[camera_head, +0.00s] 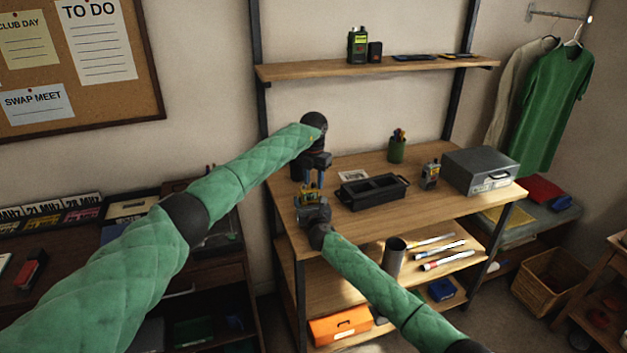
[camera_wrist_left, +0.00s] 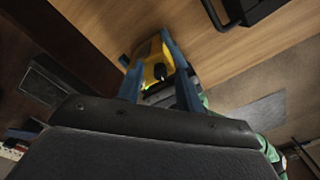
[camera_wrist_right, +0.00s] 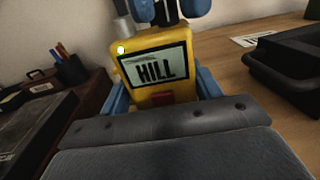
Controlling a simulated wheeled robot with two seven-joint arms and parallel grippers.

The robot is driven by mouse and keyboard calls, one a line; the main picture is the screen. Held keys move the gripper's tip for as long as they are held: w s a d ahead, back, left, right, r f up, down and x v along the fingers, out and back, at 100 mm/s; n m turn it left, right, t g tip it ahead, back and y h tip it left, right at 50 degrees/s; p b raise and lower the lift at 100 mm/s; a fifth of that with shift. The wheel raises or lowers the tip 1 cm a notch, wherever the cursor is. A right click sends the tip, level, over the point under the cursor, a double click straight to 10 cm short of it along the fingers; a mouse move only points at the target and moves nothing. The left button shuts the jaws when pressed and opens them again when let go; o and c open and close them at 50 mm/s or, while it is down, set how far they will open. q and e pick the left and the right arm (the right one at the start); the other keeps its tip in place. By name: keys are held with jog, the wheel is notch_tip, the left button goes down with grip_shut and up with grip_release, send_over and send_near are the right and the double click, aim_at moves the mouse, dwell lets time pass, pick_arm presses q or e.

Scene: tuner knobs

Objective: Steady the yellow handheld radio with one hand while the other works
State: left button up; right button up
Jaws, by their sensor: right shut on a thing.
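The yellow handheld radio (camera_head: 311,196) stands upright near the left end of the wooden desk. In the right wrist view the radio (camera_wrist_right: 165,97) shows a screen reading "HILL", a red button and a small lit lamp. My right gripper (camera_wrist_right: 165,95) is shut on the radio's body, one blue finger on each side. My left gripper (camera_head: 312,183) points down just above the radio's top. Its blue fingers are apart, with a dark knob (camera_wrist_left: 160,72) between them in the left wrist view. Contact with the knob cannot be told.
A black open tray (camera_head: 373,191) lies right of the radio. A shelf (camera_head: 375,68) hangs above. A flat card (camera_head: 353,176) lies behind the tray.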

pick_arm(q)
grip_shut()
jog(key=shift+n, duration=0.3)
jog(key=n, duration=0.4)
jog(key=shift+a, duration=0.1)
jog(key=shift+n, duration=2.1)
grip_release()
